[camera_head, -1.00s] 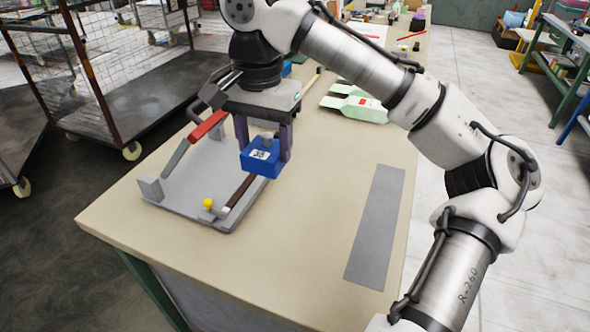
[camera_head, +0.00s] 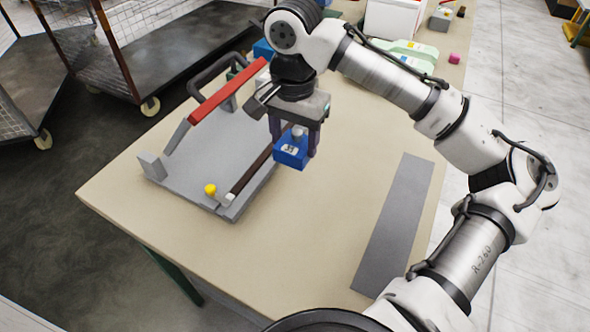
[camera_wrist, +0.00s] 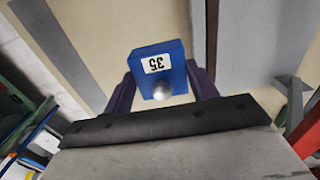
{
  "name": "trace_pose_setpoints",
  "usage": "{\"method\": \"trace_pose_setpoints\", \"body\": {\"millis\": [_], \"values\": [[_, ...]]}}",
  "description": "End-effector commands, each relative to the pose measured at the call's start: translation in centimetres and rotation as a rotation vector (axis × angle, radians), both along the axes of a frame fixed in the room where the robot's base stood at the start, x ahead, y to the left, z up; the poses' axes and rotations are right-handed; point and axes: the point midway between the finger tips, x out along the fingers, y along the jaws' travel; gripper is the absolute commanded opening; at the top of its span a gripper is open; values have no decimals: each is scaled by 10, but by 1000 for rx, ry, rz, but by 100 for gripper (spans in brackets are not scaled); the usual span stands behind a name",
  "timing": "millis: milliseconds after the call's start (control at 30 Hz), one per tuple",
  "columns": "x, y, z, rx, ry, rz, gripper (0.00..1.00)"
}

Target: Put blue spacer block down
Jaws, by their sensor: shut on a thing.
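The blue spacer block (camera_head: 291,152) has a white label and a round metal knob on top. My gripper (camera_head: 296,140) is shut on it and holds it to the right of the grey press (camera_head: 205,165); I cannot tell the exact height over the table. In the wrist view the block (camera_wrist: 172,62) sits between my purple fingers (camera_wrist: 160,90), its label reading 35. The press has a red bar (camera_head: 222,95), a dark handle, a dark strip along its near right side and a yellow knob (camera_head: 210,189).
A flat grey strip (camera_head: 395,225) lies on the table (camera_head: 330,225) at the right. Bare tabletop lies between it and the press. Wire carts stand at the left.

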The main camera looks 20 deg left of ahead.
Motion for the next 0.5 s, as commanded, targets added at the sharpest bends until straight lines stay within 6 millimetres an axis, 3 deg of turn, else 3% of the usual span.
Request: {"method": "trace_pose_setpoints", "body": {"millis": [200, 500], "values": [[-1, 0, -47, 0, 2, 0, 18], [0, 0, -77, 0, 1, 0, 18]]}}
